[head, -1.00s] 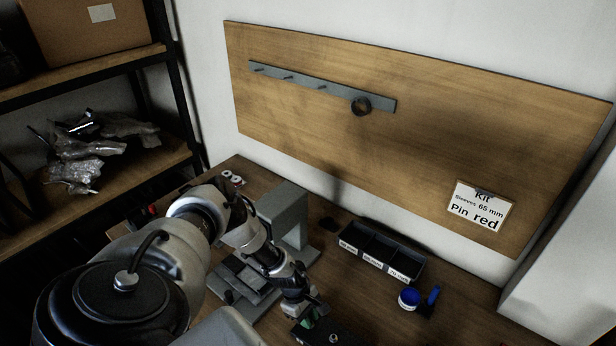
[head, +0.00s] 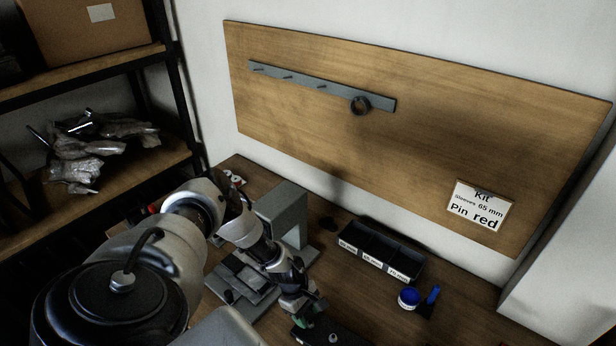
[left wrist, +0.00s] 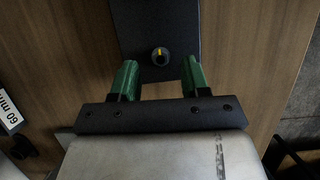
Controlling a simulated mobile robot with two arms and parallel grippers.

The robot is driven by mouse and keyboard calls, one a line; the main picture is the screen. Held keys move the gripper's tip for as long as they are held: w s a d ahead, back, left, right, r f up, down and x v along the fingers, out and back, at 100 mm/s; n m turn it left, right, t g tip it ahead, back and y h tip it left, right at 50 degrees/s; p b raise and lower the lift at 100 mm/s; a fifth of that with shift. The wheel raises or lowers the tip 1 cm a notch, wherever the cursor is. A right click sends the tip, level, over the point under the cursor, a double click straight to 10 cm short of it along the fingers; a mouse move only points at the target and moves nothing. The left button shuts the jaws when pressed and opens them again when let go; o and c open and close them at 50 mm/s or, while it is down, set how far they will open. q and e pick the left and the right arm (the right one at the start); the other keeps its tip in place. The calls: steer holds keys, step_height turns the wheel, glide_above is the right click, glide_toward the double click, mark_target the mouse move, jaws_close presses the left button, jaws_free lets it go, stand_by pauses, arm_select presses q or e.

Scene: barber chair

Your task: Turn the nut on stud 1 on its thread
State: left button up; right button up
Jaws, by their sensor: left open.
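A dark plate (left wrist: 157,22) lies on the bench; its dark edge also shows at the bottom of the head view (head: 318,332). On it stands a small round stud with a nut (left wrist: 160,56), with a yellow mark on top; where the nut ends and the stud begins is too small to tell. My left gripper (left wrist: 159,68) has green fingers, spread open and empty. In the left wrist view the stud shows between and just beyond the fingertips, apart from both. In the head view the left gripper (head: 304,316) is low over the plate. My right gripper is not in view.
A grey press-like stand (head: 283,213) is behind my left arm. A black compartment bin with labels (head: 380,250) stands right of it. A blue-lidded jar (head: 409,298) and a blue-handled item (head: 433,295) are further right. A rail with pegs (head: 322,86) is on the wall board.

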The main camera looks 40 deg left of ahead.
arm_select(q)
steer(key=v, duration=0.9)
steer(key=shift+r, duration=0.2)
steer(key=shift+s+a, duration=0.1)
